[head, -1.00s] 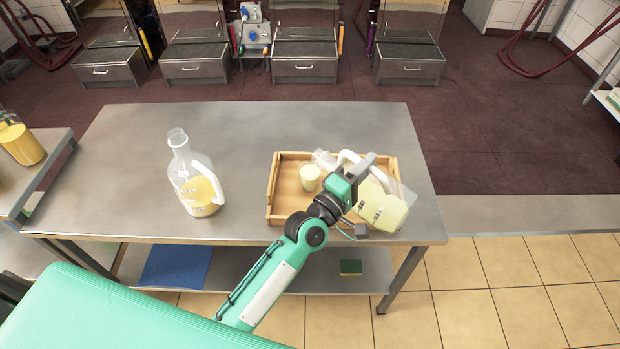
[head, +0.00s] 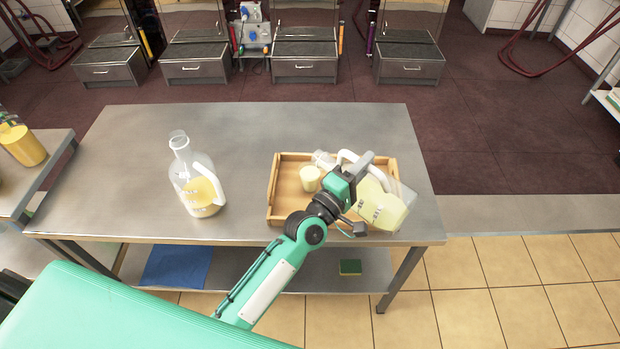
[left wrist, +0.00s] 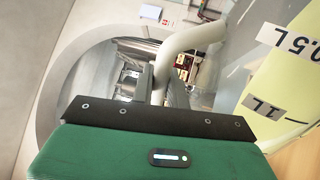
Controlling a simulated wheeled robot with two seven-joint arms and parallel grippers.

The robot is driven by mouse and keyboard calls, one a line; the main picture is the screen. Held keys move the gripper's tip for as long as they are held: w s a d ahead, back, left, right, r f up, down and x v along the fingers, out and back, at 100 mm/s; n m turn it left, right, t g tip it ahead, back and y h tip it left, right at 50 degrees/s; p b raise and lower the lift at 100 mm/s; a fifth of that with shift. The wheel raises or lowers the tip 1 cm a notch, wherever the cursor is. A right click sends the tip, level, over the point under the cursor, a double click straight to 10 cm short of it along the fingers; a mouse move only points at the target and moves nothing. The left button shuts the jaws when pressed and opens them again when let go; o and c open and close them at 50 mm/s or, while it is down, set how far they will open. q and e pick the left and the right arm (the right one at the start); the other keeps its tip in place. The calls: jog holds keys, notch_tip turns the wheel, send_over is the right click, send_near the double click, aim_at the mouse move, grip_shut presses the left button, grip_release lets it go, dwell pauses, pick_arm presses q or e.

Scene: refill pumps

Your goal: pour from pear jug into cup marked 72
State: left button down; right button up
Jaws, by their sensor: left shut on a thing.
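My left gripper (head: 354,177) is shut on the white handle of a clear jug (head: 399,195) holding pale yellow liquid. The jug is tilted far over, its mouth to the left above the wooden tray. A small cup (head: 310,179) with pale yellow contents stands upright in the tray, just below and left of the jug's mouth. No stream between them can be made out, and no marking on the cup can be read. In the left wrist view the jug's handle (left wrist: 188,44) and its 0.5 L and 1 L labels show. My right gripper is not in view.
The wooden tray (head: 271,190) lies on the steel table (head: 130,160). A second clear jug (head: 198,186) with deeper yellow liquid stands upright to the left. Another yellow container (head: 24,146) is on the side table. Bare tabletop lies between jug and tray.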

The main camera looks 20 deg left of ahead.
pick_arm(q)
jog(key=shift+w+r, duration=0.1)
jog(key=shift+r, duration=0.15)
jog(key=shift+a, duration=0.1)
jog(key=shift+a+r+n+p, duration=0.1)
jog(key=shift+r+n+p, duration=0.15)
jog(key=shift+p, duration=0.35)
jog(key=shift+w+r+p, duration=0.1)
jog(key=shift+p, duration=0.25)
dwell(0.4)
jog(key=shift+s+d+f+m+b, duration=0.1)
jog(key=shift+d+f+m+b, duration=0.15)
jog(key=shift+f+b, duration=0.15)
jog(key=shift+s+d+f+m+b, duration=0.1)
jog(key=shift+d+f+m+b, duration=0.15)
jog(key=shift+f, duration=0.2)
jog(key=shift+r, duration=0.1)
